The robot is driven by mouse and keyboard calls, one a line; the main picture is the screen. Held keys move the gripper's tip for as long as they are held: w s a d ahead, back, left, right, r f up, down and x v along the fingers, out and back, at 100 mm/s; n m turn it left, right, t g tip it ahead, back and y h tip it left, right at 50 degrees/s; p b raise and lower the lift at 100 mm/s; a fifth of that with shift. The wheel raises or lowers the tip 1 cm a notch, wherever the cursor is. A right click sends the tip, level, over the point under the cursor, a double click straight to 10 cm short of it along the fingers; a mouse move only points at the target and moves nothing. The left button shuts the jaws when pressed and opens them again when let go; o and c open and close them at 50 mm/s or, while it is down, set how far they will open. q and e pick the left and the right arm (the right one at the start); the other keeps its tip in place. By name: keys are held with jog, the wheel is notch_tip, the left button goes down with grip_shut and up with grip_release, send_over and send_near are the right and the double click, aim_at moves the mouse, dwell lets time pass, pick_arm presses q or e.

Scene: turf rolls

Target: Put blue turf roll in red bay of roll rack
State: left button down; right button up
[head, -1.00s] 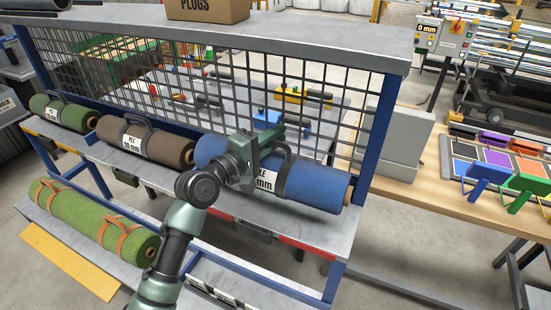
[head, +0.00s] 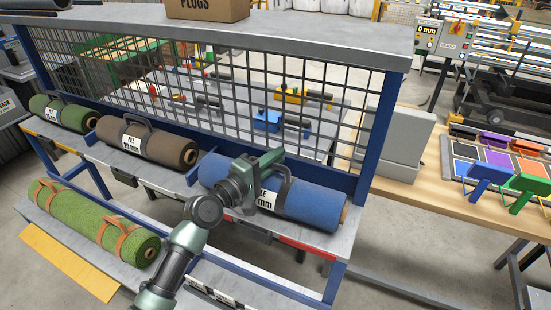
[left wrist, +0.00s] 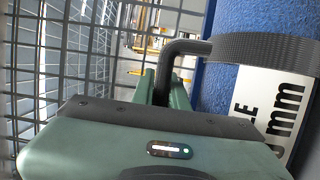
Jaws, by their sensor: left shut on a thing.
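The blue turf roll (head: 313,203) lies lengthwise over the right-hand bay of the roll rack (head: 386,125), with a dark strap, a handle and a white label. That bay has a red strip (head: 303,244) on its front edge. My left gripper (head: 270,160) is shut on the roll's handle; the handle also shows between its fingers in the left wrist view (left wrist: 186,48). The arm hides the roll's left part. I cannot tell whether the roll touches the shelf. My right gripper is not in view.
A brown roll (head: 160,146) and a dark green roll (head: 68,115) fill the bays to the left. A light green roll (head: 90,220) lies on the lower shelf. A wire mesh (head: 340,110) stands behind the bays. A wooden table (head: 420,200) is at the right.

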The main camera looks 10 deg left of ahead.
pick_arm(q)
jog(key=c, duration=1.8)
grip_release()
jog(key=shift+f, duration=0.1)
jog(key=o, duration=0.4)
jog(key=shift+s, duration=0.1)
jog(key=shift+r, duration=0.2)
jog(key=shift+s+a+f, duration=0.15)
jog(key=shift+s, duration=0.05)
jog(key=b+v, duration=0.2)
jog(key=v, duration=0.9)
jog(key=shift+s+b, duration=0.25)
jog(key=shift+b, duration=0.05)
jog(key=shift+a, duration=0.1)
